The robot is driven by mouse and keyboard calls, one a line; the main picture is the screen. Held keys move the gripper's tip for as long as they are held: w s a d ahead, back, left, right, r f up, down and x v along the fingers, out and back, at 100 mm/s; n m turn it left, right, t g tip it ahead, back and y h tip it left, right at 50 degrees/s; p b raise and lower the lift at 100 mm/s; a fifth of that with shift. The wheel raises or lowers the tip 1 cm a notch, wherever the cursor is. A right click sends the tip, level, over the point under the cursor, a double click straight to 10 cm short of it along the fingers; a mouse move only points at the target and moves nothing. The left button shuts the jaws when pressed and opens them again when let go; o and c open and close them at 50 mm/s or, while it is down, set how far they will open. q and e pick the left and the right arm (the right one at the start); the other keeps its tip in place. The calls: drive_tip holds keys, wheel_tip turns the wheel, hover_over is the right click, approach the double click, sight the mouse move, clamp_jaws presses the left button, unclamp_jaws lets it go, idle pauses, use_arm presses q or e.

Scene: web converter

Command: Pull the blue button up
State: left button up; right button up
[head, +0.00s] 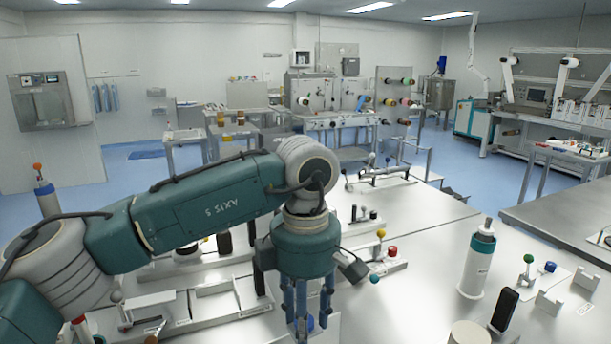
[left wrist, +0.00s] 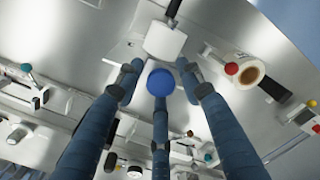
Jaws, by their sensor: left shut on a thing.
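The blue button (left wrist: 160,82) is a round blue knob between the fingertips of my left gripper (left wrist: 160,75) in the left wrist view. The three blue fingers are closed around it. In the head view, my left gripper (head: 306,312) points down at the near edge of the metal table. A bit of the blue button (head: 310,323) shows between its fingers; the rest is hidden behind them. Whether it has risen cannot be told. My right gripper is in neither view.
A red knob (head: 392,252) and a yellow ball lever (head: 381,234) stand beside the gripper. A white and teal bottle (head: 478,262) and a black-topped device (head: 504,310) stand to the right.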

use_arm(q)
drive_tip(key=shift+r, duration=0.7)
drive_tip(key=o, duration=1.7)
drive_tip(key=shift+f, duration=0.1)
drive_tip(key=shift+p, duration=0.35)
drive_tip(key=shift+r+p, duration=1.8)
drive_tip(key=shift+r, duration=1.2)
